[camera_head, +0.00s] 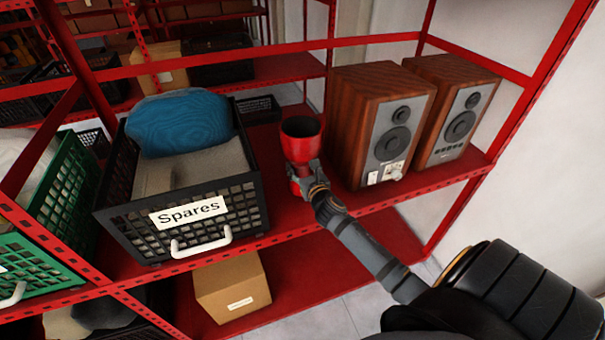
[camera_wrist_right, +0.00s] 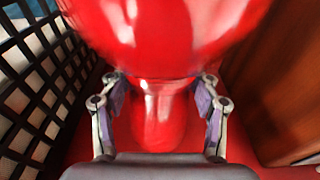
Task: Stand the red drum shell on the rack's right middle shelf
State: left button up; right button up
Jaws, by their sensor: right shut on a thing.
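The red drum shell (camera_head: 300,146) is upright, with its dark open mouth facing up, at the red middle shelf (camera_head: 375,218) of the rack. It is between the black crate and the nearer wooden speaker. My right gripper (camera_head: 308,178) is shut on the narrow lower part of the shell. In the right wrist view the shell (camera_wrist_right: 165,35) fills the top, and the fingers of my right gripper (camera_wrist_right: 160,100) sit on either side of its waist. I cannot tell whether the shell's foot touches the shelf. My left gripper is not in view.
A black crate (camera_head: 245,205) labelled "Spares" stands close on the left, holding a blue item (camera_head: 178,122). Two wooden speakers (camera_head: 365,120) stand close on the right. A red rail (camera_head: 260,70) runs behind. A cardboard box (camera_head: 232,287) is on the shelf below.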

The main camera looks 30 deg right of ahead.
jog(key=shift+f, duration=1.2)
jog(key=shift+f+b, duration=0.15)
jog(key=shift+b, duration=0.15)
jog(key=o, duration=1.7)
jog(key=shift+s, duration=0.1)
jog(key=shift+o, duration=0.2)
